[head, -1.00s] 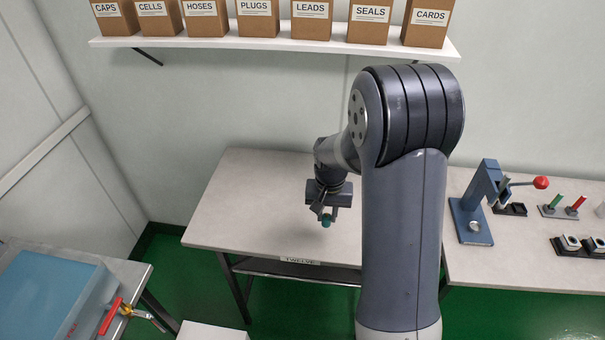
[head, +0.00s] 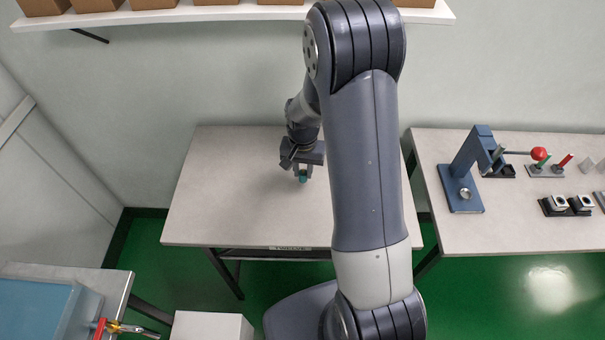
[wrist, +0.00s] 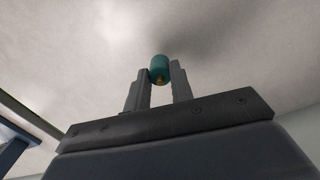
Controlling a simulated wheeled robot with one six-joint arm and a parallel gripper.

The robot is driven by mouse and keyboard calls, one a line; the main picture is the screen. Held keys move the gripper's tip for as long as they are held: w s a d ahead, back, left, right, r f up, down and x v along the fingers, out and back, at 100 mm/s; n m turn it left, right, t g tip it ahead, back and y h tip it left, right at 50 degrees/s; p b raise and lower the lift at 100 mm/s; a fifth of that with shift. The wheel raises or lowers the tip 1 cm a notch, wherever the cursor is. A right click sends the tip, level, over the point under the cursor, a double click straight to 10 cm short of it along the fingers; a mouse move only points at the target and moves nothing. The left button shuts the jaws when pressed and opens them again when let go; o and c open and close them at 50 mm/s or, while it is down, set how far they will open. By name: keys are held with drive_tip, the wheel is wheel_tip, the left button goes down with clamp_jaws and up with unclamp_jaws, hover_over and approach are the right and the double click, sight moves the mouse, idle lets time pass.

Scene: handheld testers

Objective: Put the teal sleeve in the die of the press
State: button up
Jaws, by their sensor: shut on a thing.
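The teal sleeve (wrist: 160,68) is pinched between the two fingers of my gripper (wrist: 160,82) in the wrist view. In the head view the sleeve (head: 303,179) shows as a small teal spot below my gripper (head: 302,172), over the middle table. The height of the sleeve above the table is hard to tell. The blue press (head: 470,170) stands on the right-hand table, with a red-knobbed lever to its right. A round light-coloured die (head: 465,193) sits on the press's base, to the right of my gripper and apart from it.
The middle table (head: 225,190) looks bare. A gap separates it from the right-hand table (head: 510,233). There, a holder with green and red tools (head: 548,170) and dark blocks with pale square parts (head: 567,206) stand right of the press. A shelf (head: 230,12) runs above.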

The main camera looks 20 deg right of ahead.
sight(303, 173)
drive_tip(key=shift+f, duration=1.5)
drive_tip(key=o, duration=0.5)
drive_tip(key=shift+f, duration=0.1)
drive_tip(key=o, duration=0.4)
drive_tip(key=shift+o, duration=0.2)
